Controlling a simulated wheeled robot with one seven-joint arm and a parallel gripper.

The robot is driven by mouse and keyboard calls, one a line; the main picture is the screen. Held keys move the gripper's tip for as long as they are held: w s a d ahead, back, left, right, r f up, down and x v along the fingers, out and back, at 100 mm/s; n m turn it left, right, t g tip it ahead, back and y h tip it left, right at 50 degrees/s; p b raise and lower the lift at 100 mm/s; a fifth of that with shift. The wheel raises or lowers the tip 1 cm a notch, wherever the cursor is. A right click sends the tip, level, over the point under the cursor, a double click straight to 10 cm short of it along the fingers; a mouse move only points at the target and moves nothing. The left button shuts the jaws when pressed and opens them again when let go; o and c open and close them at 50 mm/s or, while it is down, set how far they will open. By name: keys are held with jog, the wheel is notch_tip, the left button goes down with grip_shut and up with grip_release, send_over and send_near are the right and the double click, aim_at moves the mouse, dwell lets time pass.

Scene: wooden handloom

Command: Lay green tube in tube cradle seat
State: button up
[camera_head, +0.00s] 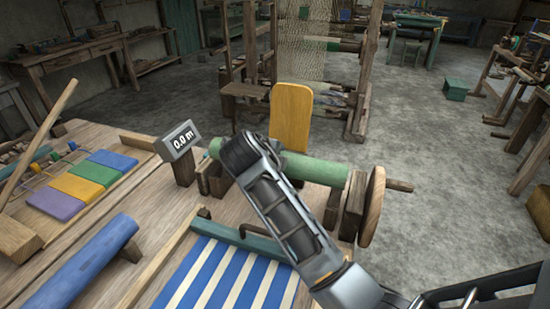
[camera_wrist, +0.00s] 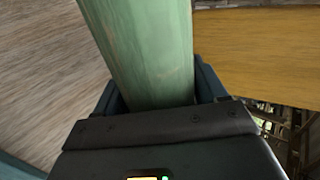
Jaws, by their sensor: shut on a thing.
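The green tube (camera_head: 318,171) lies roughly level across the far side of the table, with its left end by a wooden support (camera_head: 205,172) and its right end by a wooden block (camera_head: 355,200) and a round wooden wheel (camera_head: 374,206). These supports look like the tube cradle; whether the tube rests in its seat or sits just above, I cannot tell. My gripper (camera_wrist: 158,95) is shut on the green tube (camera_wrist: 150,45) in the wrist view, one finger on each side. In the head view my arm covers the grip and part of the tube.
A grey display (camera_head: 178,141) reading 0.0 m stands left of the tube. A yellow panel (camera_head: 291,115) rises behind it. Blue-and-white striped cloth (camera_head: 225,280) lies in front. A blue tube (camera_head: 85,265) and coloured pads (camera_head: 80,183) are at the left.

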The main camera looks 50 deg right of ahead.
jog(key=shift+f+b, duration=2.25)
jog(key=shift+f, duration=0.65)
jog(key=o, duration=1.4)
jog(key=shift+r, duration=0.2)
jog(key=shift+d, duration=0.15)
jog(key=shift+r, duration=0.15)
jog(key=shift+a+r, duration=0.2)
jog(key=shift+a, duration=0.2)
jog(key=v, duration=0.6)
jog(key=shift+s+a, duration=0.25)
jog(key=shift+a, duration=0.25)
